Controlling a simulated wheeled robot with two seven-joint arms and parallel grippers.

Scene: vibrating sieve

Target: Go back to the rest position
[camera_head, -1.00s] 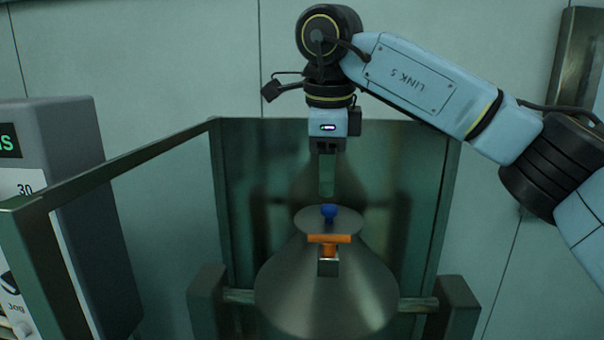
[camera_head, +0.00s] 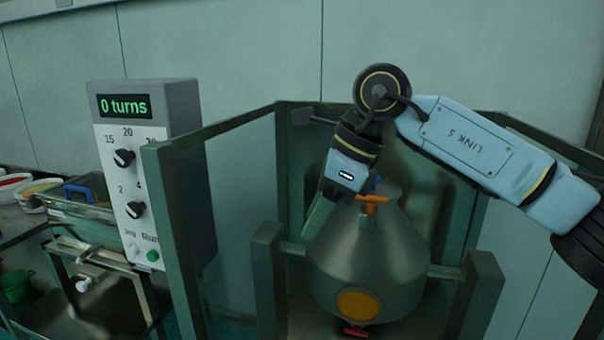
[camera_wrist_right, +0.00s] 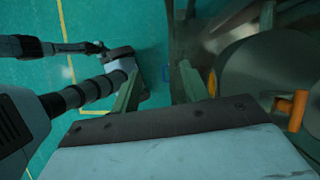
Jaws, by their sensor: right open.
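My right gripper (camera_head: 318,218) is tilted, with its fingers pointing down and to the left. It is in front of the left side of a metal vessel (camera_head: 385,255) with a cone-shaped top. In the right wrist view its two green fingers (camera_wrist_right: 160,90) are spread apart with nothing between them. An orange handle (camera_head: 371,200) on the vessel shows just right of the gripper. Parts of my other arm show at the left of the wrist view, but its finger state is unclear.
Green-framed guard panels (camera_head: 240,160) surround the vessel on its stand (camera_head: 270,285). A grey control box (camera_head: 150,170) reading "0 turns" stands to the left. Bowls (camera_head: 40,190) and a green bucket (camera_head: 15,285) are at the far left. Green floor (camera_wrist_right: 90,20) shows below.

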